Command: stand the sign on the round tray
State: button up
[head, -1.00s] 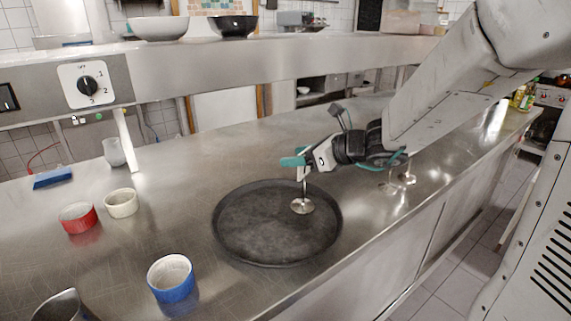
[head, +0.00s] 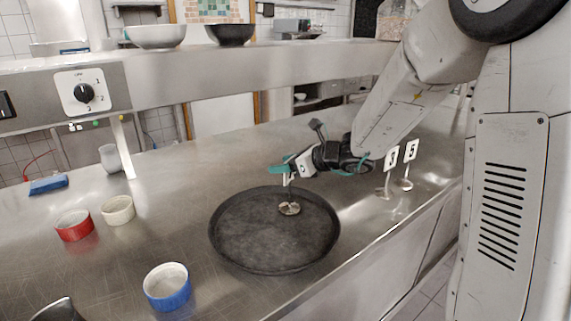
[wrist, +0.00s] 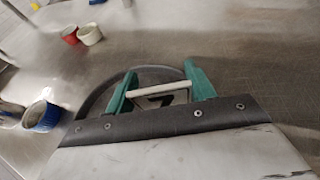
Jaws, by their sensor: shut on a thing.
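The round tray (head: 245,245) is dark and lies flat on the steel counter. The sign (head: 289,208) has a round metal base and a thin stem, and stands upright over the tray's far right part. Whether its base touches the tray I cannot tell. My gripper (head: 285,172) is shut on the top of the sign, and its teal fingers hide part of the plate. In the wrist view the sign's white plate edge (wrist: 163,88) lies between the two teal fingers of my gripper (wrist: 160,90), with the tray (wrist: 152,74) behind.
Two other number signs, one (head: 391,160) and another (head: 411,152), stand on the counter right of my gripper. A blue ramekin (head: 167,288), a red one (head: 74,226) and a cream one (head: 118,211) stand left of the tray. A shelf runs above the counter's back.

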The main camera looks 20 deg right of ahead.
jog(key=shift+f, duration=0.1)
jog(key=shift+f, duration=0.15)
jog(key=o, duration=1.4)
jog(key=shift+c, duration=0.2)
